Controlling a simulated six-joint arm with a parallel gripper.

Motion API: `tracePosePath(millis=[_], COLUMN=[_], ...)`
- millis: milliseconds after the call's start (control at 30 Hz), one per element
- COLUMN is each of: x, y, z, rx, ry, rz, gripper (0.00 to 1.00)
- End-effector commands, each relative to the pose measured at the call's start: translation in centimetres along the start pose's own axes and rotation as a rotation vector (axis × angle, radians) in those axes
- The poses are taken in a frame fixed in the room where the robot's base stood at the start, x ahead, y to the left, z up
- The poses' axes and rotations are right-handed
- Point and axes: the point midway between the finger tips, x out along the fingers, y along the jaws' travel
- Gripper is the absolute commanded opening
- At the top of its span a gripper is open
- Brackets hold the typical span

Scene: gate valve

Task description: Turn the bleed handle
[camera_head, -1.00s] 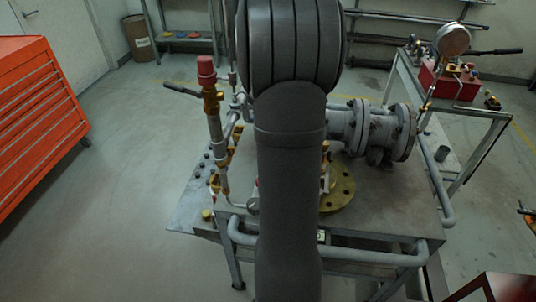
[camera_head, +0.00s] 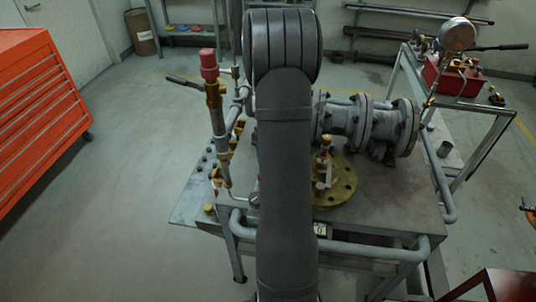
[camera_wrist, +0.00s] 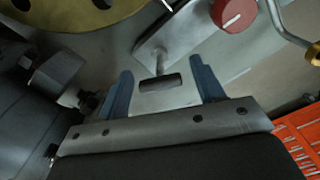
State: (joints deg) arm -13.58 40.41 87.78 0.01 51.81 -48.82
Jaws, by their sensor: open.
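In the wrist view my gripper (camera_wrist: 162,88) is open, with one blue finger on each side. A small dark bar (camera_wrist: 160,82) on a short grey stem shows between the fingertips; it looks like the bleed handle, but I cannot be sure. I see no finger touching it. A grey flat bracket (camera_wrist: 170,35) lies just beyond it. In the head view my own arm hides my gripper and the handle's surroundings.
A brass flange (camera_head: 340,190) lies on the steel bench (camera_head: 385,215), beside grey flanged piping (camera_head: 345,118). A red-capped upright fitting (camera_head: 209,66) stands at the bench's left. A red round knob (camera_wrist: 233,13) is close beyond the fingers. A red tool cabinet (camera_head: 35,110) stands far left.

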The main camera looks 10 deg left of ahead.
Motion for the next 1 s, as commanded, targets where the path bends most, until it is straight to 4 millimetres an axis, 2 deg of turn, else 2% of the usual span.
tracePosePath(millis=[167, 467, 700, 1000], x=[1.4, 1.6, 1.6, 1.6], y=[0.0, 0.0, 0.0, 0.0], z=[0.0, 0.0, 0.0, 0.0], rx=[0.000, 0.000, 0.000, 0.029], ry=[0.000, 0.000, 0.000, 0.000], rz=[0.000, 0.000, 0.000, 0.000], gripper=[0.62, 0.62, 0.17, 0.17])
